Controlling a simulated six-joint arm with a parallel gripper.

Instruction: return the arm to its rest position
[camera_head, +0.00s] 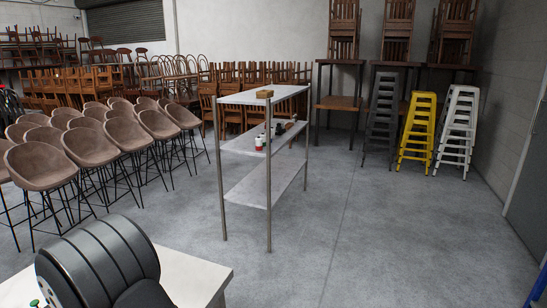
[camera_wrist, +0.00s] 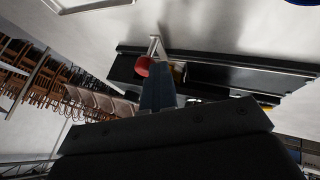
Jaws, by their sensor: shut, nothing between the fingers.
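My gripper (camera_wrist: 157,70) shows in the wrist view, with its narrow blue-grey fingers together above a wide dark body. It is shut and holds nothing. A small red object (camera_wrist: 143,66) shows beside the fingertips; I cannot tell how far beyond them it is. In the head view the gripper is out of sight. A black rounded part, probably of my own arm, shows at the lower left over a white tabletop (camera_head: 190,275).
A metal shelf unit (camera_head: 268,198) stands mid-floor, with a brown block (camera_head: 265,94) on top and small red-and-white items (camera_head: 259,143) below. Bar stools (camera_head: 120,132) fill the left. Yellow stools (camera_head: 417,130) stand at the right. The floor at centre right is clear.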

